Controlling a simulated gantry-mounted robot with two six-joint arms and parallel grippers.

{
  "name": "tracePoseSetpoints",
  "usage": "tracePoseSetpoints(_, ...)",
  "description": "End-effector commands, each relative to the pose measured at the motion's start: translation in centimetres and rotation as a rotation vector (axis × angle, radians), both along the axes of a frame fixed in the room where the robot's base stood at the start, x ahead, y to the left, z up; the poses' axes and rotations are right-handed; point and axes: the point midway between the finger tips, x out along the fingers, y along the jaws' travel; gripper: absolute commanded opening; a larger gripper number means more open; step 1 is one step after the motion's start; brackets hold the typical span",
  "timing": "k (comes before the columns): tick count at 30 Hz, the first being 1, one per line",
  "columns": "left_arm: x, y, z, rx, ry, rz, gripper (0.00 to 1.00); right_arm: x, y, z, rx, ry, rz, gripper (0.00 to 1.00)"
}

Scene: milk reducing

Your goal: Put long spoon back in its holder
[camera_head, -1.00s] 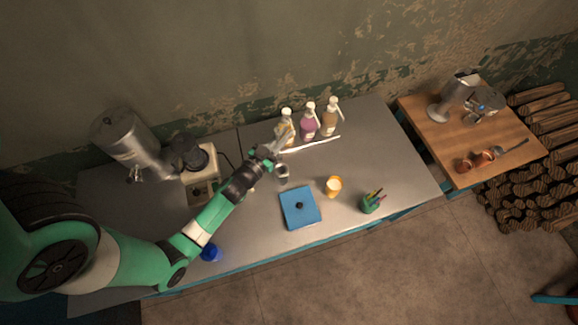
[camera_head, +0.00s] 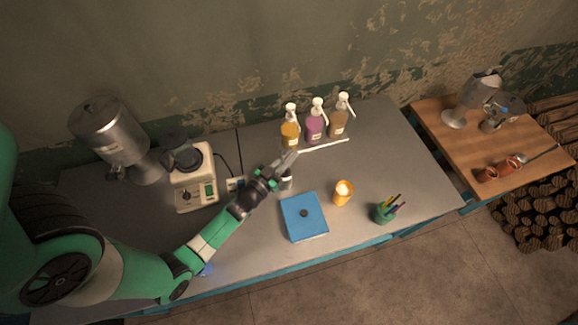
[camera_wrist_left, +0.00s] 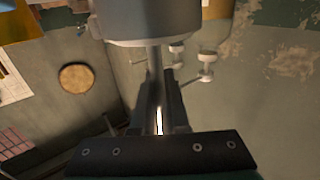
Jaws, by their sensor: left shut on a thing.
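My left gripper (camera_head: 290,158) is above the grey table, in front of the bottles, just above and behind a small metal cup (camera_head: 285,184). In the left wrist view its fingers (camera_wrist_left: 160,122) are closed on a thin stem, which I take to be the long spoon (camera_wrist_left: 155,68). The stem meets a wide grey cylinder (camera_wrist_left: 152,22) at the top; I cannot tell whether it enters it or passes in front. My right gripper is not in view.
Several pump bottles, including a purple one (camera_head: 314,128), stand behind a long pale strip (camera_head: 324,146). A grinder (camera_head: 195,180) stands left.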

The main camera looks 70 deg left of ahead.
Motion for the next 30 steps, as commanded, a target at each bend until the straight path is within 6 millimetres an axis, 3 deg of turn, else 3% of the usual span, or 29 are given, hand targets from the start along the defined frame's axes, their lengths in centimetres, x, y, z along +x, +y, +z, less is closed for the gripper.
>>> tracePoseSetpoints(7, 0.0, 0.0, -4.0, -0.002, 0.002, 0.000, 0.00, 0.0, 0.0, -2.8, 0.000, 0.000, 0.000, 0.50)
tracePoseSetpoints(18, 0.0, 0.0, -4.2, 0.000, 0.000, 0.000, 0.00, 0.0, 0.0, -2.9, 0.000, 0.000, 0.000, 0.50)
tracePoseSetpoints(19, 0.0, 0.0, -4.2, 0.000, 0.001, 0.000, 0.14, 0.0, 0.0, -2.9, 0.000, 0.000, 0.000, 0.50)
tracePoseSetpoints(24, 0.0, 0.0, -4.0, 0.000, 0.001, 0.001, 0.42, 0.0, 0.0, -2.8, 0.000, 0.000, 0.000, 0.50)
tracePoseSetpoints(30, 0.0, 0.0, -4.0, 0.000, 0.001, 0.000, 0.42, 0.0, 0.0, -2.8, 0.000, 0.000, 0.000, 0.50)
